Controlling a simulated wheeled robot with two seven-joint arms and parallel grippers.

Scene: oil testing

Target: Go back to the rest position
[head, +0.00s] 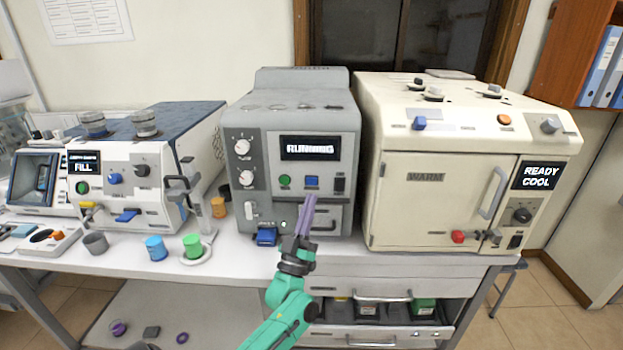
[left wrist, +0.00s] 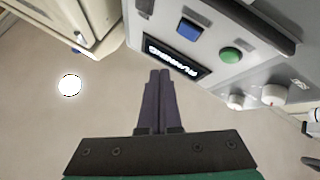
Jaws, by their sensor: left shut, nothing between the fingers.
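My left gripper (head: 309,205) has purple fingers and a green arm. It is raised in front of the grey machine (head: 255,200), whose screen reads RUNNING. In the left wrist view, the two fingers (left wrist: 160,75) lie together with nothing between them. The grey machine's screen (left wrist: 178,58), a green button (left wrist: 231,55) and a blue button (left wrist: 189,30) show beyond the fingertips. I cannot tell from the picture whether the fingers touch the machine. My right gripper is not in view.
A cream oven (head: 400,215) showing READY COOL stands on the right of the white table (head: 120,255). A white machine (head: 130,205) showing FILL stands left. Grey (head: 95,243), blue (head: 156,248) and green (head: 193,246) cups stand near the front edge. Drawers (head: 375,330) lie below.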

